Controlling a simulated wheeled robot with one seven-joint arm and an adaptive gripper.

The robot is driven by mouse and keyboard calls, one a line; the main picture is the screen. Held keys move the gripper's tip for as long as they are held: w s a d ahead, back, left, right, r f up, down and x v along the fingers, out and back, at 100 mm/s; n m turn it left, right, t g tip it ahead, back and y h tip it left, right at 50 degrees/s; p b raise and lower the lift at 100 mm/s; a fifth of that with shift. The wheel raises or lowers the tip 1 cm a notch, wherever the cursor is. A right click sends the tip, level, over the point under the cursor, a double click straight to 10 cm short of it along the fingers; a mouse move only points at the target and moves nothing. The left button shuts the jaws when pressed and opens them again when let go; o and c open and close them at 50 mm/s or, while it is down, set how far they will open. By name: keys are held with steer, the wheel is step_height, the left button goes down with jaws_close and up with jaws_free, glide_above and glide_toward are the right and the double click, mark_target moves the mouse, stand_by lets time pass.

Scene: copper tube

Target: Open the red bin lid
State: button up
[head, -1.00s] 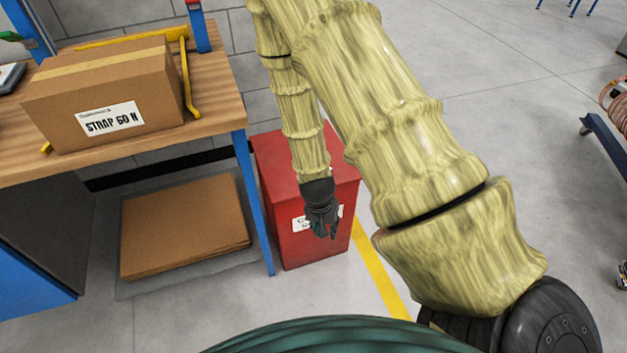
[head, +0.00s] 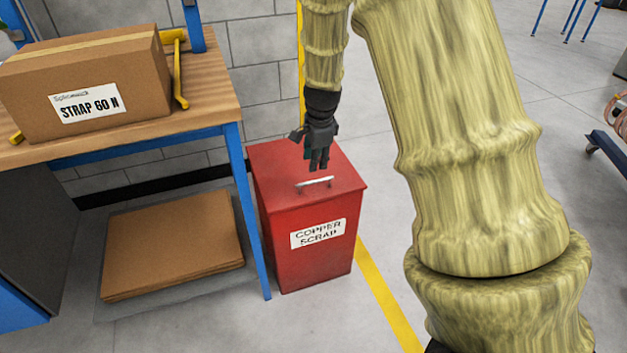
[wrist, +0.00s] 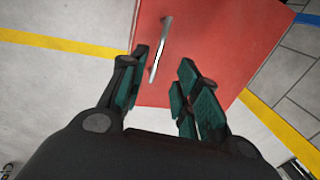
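The red bin (head: 308,235) stands on the floor to the right of the workbench, with a "COPPER SCRAP" label on its front. Its red lid (head: 284,167) is closed and carries a silver bar handle (head: 315,182) near the front edge. My gripper (head: 319,165) points down above the lid, behind the handle in the head view. In the wrist view my gripper (wrist: 160,98) is open, with green-padded fingers apart and nothing between them touching. The handle (wrist: 160,50) shows ahead of the fingers, nearer the left finger, on the red lid (wrist: 207,45).
The wooden workbench (head: 215,105) with a blue leg (head: 250,210) stands close to the bin's left side. A cardboard box (head: 85,85) is on it, and flat cardboard (head: 175,243) lies beneath.

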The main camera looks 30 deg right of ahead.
mark_target(313, 182)
steer(key=f, duration=0.3)
steer(key=w+f+b, duration=0.1)
steer(key=f, duration=0.2)
steer(key=f+b, duration=0.1)
steer(key=f, duration=0.2)
steer(key=shift+w+d, duration=0.25)
steer(key=shift+w, duration=0.1)
jaws_close()
